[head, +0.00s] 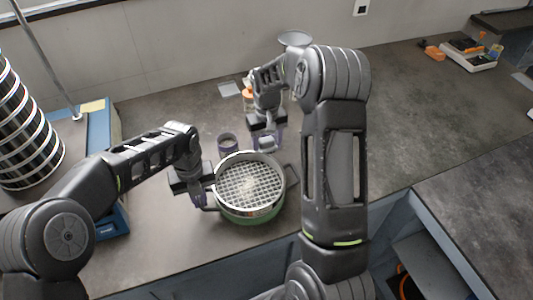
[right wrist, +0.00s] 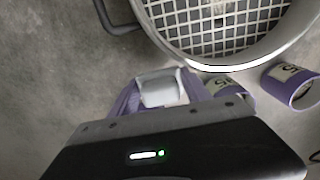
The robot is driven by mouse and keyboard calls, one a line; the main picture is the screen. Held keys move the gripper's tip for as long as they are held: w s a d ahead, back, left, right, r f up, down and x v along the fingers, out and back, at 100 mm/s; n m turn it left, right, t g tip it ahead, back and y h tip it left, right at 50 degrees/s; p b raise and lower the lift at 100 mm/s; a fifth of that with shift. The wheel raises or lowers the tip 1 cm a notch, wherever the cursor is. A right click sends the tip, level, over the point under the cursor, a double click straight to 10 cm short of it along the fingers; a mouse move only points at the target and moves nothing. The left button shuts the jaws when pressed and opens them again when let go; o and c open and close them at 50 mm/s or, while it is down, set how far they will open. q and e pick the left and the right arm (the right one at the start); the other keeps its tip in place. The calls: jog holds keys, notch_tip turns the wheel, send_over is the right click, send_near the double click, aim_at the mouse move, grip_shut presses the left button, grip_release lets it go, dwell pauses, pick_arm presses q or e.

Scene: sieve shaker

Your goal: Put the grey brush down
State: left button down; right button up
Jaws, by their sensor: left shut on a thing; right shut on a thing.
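The grey brush (right wrist: 160,88) is between the purple fingers of my right gripper (right wrist: 163,92), which is shut on it. In the head view my right gripper (head: 266,138) holds the brush (head: 267,145) just behind the sieve's far rim. The round sieve (head: 250,182) with a wide mesh sits on a green-sided pan (head: 252,216) on the bench; a little pale material lies on the mesh. My left gripper (head: 199,199) is shut at the sieve's left side, apparently on its handle. Whether the brush touches the bench cannot be told.
An orange-topped jar (head: 248,93) and funnel (head: 295,39) stand farther back. The sieve shaker (head: 22,125) is at left, a scale (head: 470,55) far right. The right-hand bench is mostly clear.

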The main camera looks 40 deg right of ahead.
aim_at(267, 153)
jog(key=shift+f, duration=0.1)
jog(key=shift+f, duration=1.75)
jog(key=shift+f, duration=0.1)
jog(key=o, duration=1.2)
notch_tip(267, 153, up, 12)
jog(key=shift+r, duration=0.15)
